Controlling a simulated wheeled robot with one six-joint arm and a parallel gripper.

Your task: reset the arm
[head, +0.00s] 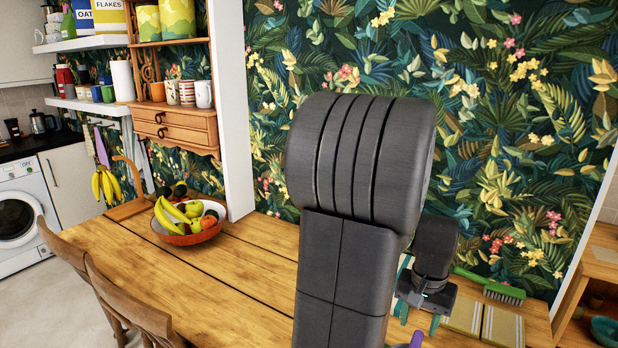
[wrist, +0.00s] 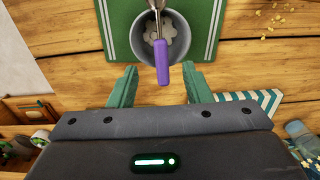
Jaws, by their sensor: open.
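My gripper (wrist: 161,70) is open, with its two green fingers apart in the wrist view. A utensil with a purple handle (wrist: 162,72) rests in a grey round container (wrist: 115,35) and points toward the space between the fingers. I cannot tell whether the fingers touch the handle; there are visible gaps on both sides. In the head view my arm stands tall in front of the wall, and the gripper (head: 419,318) hangs low over the table behind it. A bit of purple (head: 417,340) shows at the bottom edge there. My arm hides much of the table.
The container stands on a green mat (wrist: 205,30) on the wooden table (head: 230,270). A bowl of fruit (head: 185,238) sits at the left, with chairs (head: 125,290) in front. A green brush (head: 504,294) lies at the right. A striped cloth (wrist: 265,100) and yellow crumbs (wrist: 275,18) show right.

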